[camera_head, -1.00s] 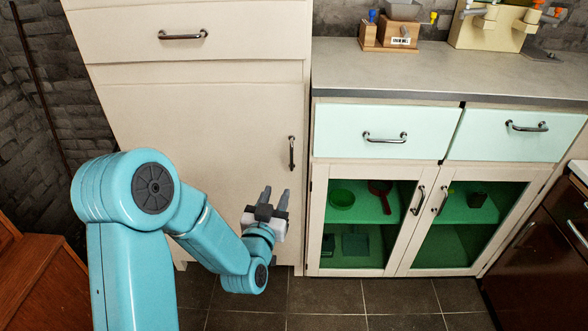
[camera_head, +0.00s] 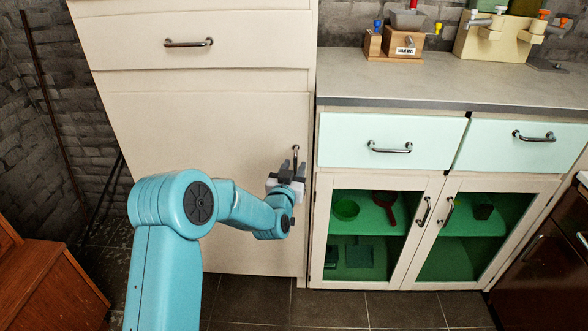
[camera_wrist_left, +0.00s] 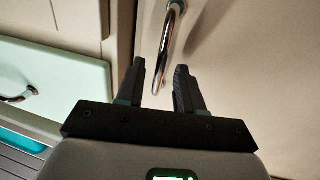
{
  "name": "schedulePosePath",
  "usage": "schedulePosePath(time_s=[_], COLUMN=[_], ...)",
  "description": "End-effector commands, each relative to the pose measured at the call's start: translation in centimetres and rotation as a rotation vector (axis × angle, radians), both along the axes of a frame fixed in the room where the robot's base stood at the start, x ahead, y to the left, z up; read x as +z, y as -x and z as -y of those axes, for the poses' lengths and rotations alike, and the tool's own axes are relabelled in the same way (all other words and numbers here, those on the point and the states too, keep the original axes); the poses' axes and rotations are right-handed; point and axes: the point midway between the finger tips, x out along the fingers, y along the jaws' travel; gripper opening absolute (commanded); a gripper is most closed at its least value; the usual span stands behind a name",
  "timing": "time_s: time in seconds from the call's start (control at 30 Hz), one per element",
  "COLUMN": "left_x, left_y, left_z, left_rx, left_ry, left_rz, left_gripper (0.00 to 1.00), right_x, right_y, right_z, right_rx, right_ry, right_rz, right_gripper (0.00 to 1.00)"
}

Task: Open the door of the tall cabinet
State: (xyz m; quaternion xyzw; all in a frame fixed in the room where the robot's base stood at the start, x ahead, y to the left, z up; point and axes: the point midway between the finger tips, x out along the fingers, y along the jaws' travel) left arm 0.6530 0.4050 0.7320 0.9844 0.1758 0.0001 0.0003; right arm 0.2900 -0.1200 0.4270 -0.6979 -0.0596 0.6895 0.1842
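The tall cabinet's door (camera_head: 200,135) is a large cream panel and looks shut. Its vertical metal handle (camera_head: 296,154) is near the door's right edge, with its lower part hidden behind my gripper. My left gripper (camera_head: 291,166) is open and empty just below and in front of the handle. In the left wrist view, the handle (camera_wrist_left: 168,45) hangs ahead of and between the two spread fingers (camera_wrist_left: 160,78). I cannot tell whether the fingers touch it. My right gripper is not in view.
A drawer with a handle (camera_head: 188,43) is above the door. A lower cabinet with mint drawers (camera_head: 390,141) and green-lit glass doors (camera_head: 368,225) stands close on the right. A brown wooden piece (camera_head: 45,285) is at lower left. Dark floor tiles (camera_head: 255,300) are clear in front.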

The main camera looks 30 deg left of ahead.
Motion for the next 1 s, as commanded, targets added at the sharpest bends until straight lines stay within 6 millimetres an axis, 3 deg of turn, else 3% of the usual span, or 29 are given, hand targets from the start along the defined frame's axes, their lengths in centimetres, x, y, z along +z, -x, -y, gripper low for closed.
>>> schedulePosePath(time_s=[0.33, 0.47, 1.0], left_x=[-0.01, 0.0, 0.0], left_y=[-0.5, -0.49, -0.48], left_z=[-0.16, -0.17, -0.15], left_rx=[0.0, 0.0, 0.0], left_ry=[0.0, 0.0, 0.0], left_rz=[0.0, 0.0, 0.0], left_gripper=[0.37, 0.0, 0.0], right_x=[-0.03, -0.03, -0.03], right_y=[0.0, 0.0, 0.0], right_z=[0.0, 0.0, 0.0], right_rx=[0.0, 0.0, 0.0], right_ry=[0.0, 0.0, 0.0], right_rz=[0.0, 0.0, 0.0], right_gripper=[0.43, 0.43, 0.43])
